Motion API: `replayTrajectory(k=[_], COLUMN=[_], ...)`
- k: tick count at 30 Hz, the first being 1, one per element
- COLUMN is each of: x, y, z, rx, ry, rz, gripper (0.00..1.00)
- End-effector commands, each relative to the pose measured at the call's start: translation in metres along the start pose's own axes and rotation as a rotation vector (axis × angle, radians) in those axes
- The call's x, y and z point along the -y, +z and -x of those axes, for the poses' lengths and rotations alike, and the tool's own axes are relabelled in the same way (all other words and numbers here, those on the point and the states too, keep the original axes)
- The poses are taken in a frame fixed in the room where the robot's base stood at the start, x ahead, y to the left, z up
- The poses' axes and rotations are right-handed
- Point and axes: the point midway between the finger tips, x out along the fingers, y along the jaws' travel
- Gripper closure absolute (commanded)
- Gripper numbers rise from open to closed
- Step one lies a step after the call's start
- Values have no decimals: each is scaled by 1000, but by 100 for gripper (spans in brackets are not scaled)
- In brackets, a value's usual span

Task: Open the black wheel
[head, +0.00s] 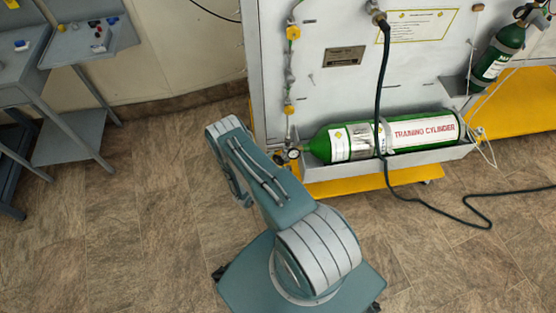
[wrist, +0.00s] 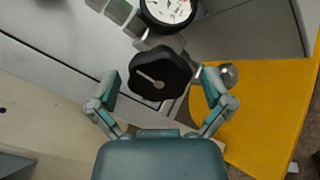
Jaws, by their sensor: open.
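The black wheel (wrist: 160,73) is a lobed knob with a light slot-shaped mark on its face. It shows near the middle of the wrist view, just below a round pressure gauge (wrist: 168,10). My gripper (wrist: 159,82) is open, with one finger to the left and one to the right of the wheel. A gap shows between each finger and the wheel's rim; contact is not visible. In the head view the gauge (head: 293,154) sits at the left end of the green training cylinder (head: 345,143). My arm hides the gripper there, and I cannot make out the wheel.
The cylinder lies in a grey tray (head: 390,162) on the panel (head: 345,85). A yellow base (head: 360,184) runs below it and also shows in the wrist view (wrist: 262,120). A dark hose (head: 382,85) hangs across the cylinder to the floor. Grey workstations (head: 82,47) stand at left.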

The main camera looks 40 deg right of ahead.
Motion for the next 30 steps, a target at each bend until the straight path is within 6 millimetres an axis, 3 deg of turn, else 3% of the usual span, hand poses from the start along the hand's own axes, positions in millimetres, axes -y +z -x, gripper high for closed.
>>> replayTrajectory(k=[8,13,14,30], x=[0,0,0,0], y=[0,0,0,0], z=[-2,-2,-2,-2], rx=[0,0,0,1], ry=[0,0,0,-2], rz=[0,0,0,92], gripper=[0,71,76,76])
